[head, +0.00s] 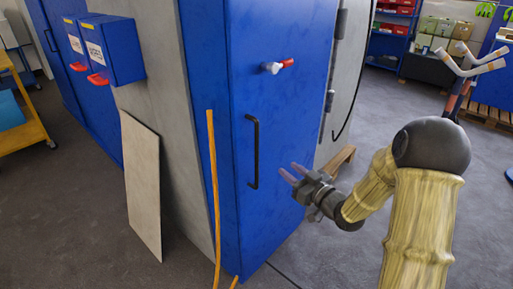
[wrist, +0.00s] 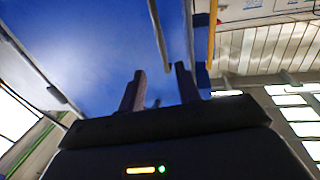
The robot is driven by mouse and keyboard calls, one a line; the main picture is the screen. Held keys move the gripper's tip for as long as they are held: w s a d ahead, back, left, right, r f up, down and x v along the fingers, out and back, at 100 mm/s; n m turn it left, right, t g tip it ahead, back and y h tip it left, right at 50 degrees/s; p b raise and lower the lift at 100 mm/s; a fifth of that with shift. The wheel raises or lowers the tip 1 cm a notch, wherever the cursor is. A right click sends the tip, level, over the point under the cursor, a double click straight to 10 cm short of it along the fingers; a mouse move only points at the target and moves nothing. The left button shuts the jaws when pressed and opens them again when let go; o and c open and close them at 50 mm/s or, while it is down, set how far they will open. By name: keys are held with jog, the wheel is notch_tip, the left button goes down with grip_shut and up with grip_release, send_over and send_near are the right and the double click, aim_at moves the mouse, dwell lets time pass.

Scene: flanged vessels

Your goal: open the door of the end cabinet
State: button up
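The end cabinet's blue door (head: 285,120) is shut in the head view. Its black upright bar handle (head: 253,152) is on the left part of the door. My gripper (head: 291,170) is to the right of the handle's lower half, with its fingers pointing toward the door and apart from the handle. In the wrist view the two fingers (wrist: 160,78) stand apart with nothing between them. A dark bar (wrist: 159,38), which looks like the handle, runs down from the top of that view, beyond the fingertips. The blue door (wrist: 100,50) fills much of that view.
A red and white knob (head: 277,67) sticks out of the door above the handle. A yellow hose (head: 213,180) hangs at the cabinet's left corner. A pale board (head: 142,185) leans on the side wall. A wooden piece (head: 340,158) lies near the hinge side. Floor at front left is clear.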

aim_at(258, 145)
jog(key=shift+a, duration=0.1)
jog(key=p+x, duration=0.2)
jog(key=x, duration=1.5)
jog(key=shift+w+p, duration=0.2)
jog(key=shift+p, duration=0.1)
jog(key=shift+c, duration=0.4)
grip_shut()
